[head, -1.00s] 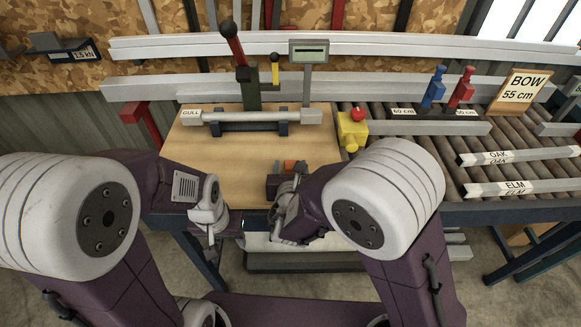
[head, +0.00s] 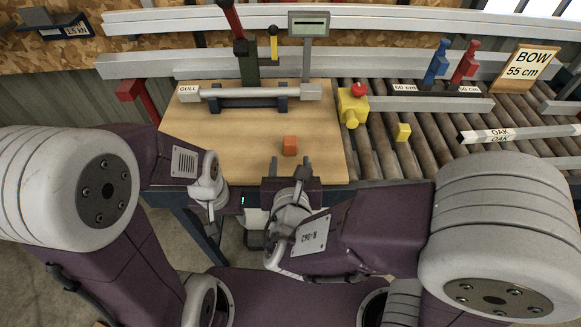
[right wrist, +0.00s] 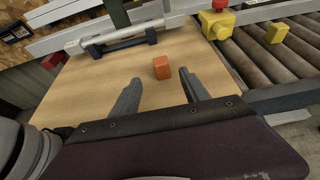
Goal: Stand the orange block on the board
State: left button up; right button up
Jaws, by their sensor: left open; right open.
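The orange block (head: 289,145) rests on the wooden board (head: 200,150), right of its middle. It also shows in the right wrist view (right wrist: 161,68), just beyond the fingertips. Its pose, standing or lying, is hard to tell at this size. My right gripper (head: 290,165) is open and empty, with its fingers pointing at the block from the near side. In the right wrist view, the open fingers (right wrist: 158,85) lie to either side of the line to the block, apart from it. My left gripper (head: 217,215) is open near the board's front left edge, away from the block.
A bar labelled GULL (head: 250,91) lies on dark supports at the back of the board. A yellow box with a red button (head: 353,108) stands at the board's right edge. A yellow block (head: 402,132) sits on the roller conveyor (head: 450,165).

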jog(key=shift+s, duration=0.1)
jog(key=d+f+m+g+h, duration=0.45)
jog(key=d+m, duration=0.35)
jog(key=d, duration=0.4)
jog(key=s+d+f+m+g+y, duration=0.2)
jog(key=s+d+f+m+g, duration=0.15)
jog(key=m, duration=1.15)
jog(key=s+d+f+m+g+y, duration=0.25)
jog(key=d+f+m+g, duration=0.2)
jog(key=m, duration=0.95)
notch_tip(320, 180, up, 10)
jog(key=s+p, duration=0.1)
jog(key=p, duration=0.9)
jog(key=shift+d+f+h+p, duration=0.25)
jog(key=shift+h+p, duration=0.05)
jog(key=shift+h, duration=0.1)
